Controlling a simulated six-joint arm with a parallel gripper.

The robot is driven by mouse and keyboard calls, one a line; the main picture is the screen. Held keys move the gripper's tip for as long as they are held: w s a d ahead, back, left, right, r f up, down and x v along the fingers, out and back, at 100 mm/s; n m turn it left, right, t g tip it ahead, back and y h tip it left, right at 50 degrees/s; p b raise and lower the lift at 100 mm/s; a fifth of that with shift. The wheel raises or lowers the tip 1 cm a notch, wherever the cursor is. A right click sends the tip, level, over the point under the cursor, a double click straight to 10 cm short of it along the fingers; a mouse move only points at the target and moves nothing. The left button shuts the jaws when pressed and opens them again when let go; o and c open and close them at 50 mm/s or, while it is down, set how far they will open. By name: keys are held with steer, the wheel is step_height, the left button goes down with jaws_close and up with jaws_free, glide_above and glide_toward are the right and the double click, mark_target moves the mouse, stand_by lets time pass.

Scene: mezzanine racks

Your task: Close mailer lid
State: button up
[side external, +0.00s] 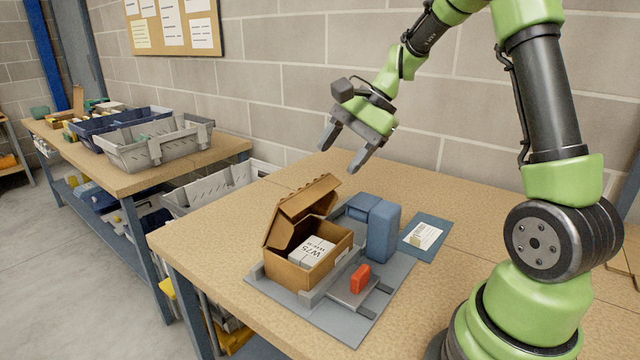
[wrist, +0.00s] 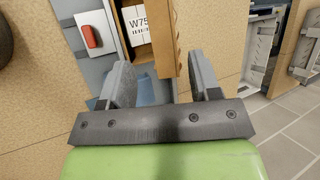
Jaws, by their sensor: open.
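The mailer (side external: 292,273) is a brown cardboard box on a grey fixture plate on the table. Its lid (side external: 302,204) is hinged up and stands open, leaning back over the box. A white box marked W75 (side external: 312,251) lies inside; it also shows in the wrist view (wrist: 139,24). The lid shows edge-on in the wrist view (wrist: 164,38). My gripper (side external: 342,157) is open and empty, above and behind the mailer, apart from it. In the wrist view its two fingers (wrist: 160,75) straddle the lid's line of sight; contact is not visible.
A blue block (side external: 382,231) stands right behind the mailer on the grey plate (side external: 340,322). A red piece (side external: 360,278) sits on a small slide in front. A blue card with a white label (side external: 426,235) lies to the right. Grey bins (side external: 155,143) stand on another table at left.

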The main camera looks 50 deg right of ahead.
mark_target(316, 194)
steer(key=x, duration=0.7)
jaws_close()
steer(key=shift+s+f, duration=0.1)
steer(key=shift+s, duration=0.05)
steer(key=s+f+t, duration=0.1)
steer(key=s+f, duration=0.3)
steer(key=shift+s+f, duration=0.25)
jaws_free()
steer(key=shift+w+r, duration=0.1)
